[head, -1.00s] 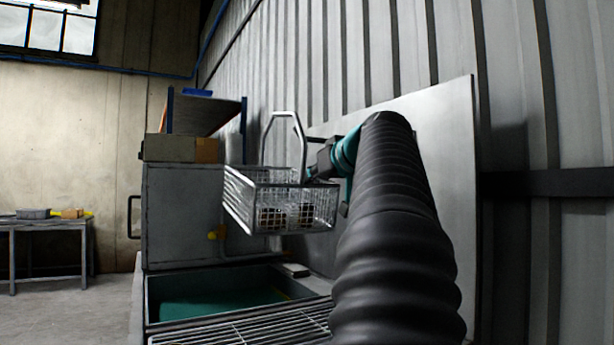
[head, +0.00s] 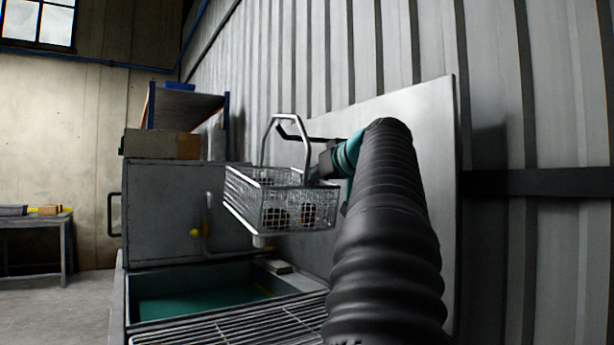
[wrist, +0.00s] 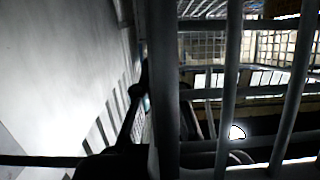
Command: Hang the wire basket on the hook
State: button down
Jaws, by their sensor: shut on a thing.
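The wire basket (head: 286,208), a silver mesh box with a tall arched handle (head: 283,117), hangs in the air in the head view, with dark contents showing through its mesh. My gripper (head: 317,173) is shut on the basket's right side, though its fingertips are largely hidden. A thin dark bar (head: 296,134), likely the hook, runs from the wall panel and overlaps the upper part of the handle. I cannot tell whether they touch. In the wrist view the basket's wires (wrist: 232,85) fill the right side.
A flat metal panel (head: 432,130) stands against the corrugated wall (head: 500,60) at right. Below the basket is an open tank (head: 135,297) with green inside, beside a wire rack (head: 240,328). A grey cabinet (head: 160,215) stands behind; a table (head: 40,221) is far left.

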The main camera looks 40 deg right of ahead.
jog(key=shift+s+d+f+b, duration=0.15)
jog(key=shift+d+f+b, duration=0.3)
jog(key=shift+f+b, duration=0.15)
jog(key=shift+s+d+f+b, duration=0.1)
jog(key=shift+d+f+b, duration=0.35)
jog(key=shift+f, duration=0.3)
dwell(0.3)
jog(key=c, duration=1.2)
grip_release()
jog(key=shift+f, duration=0.15)
jog(key=v, duration=1.2)
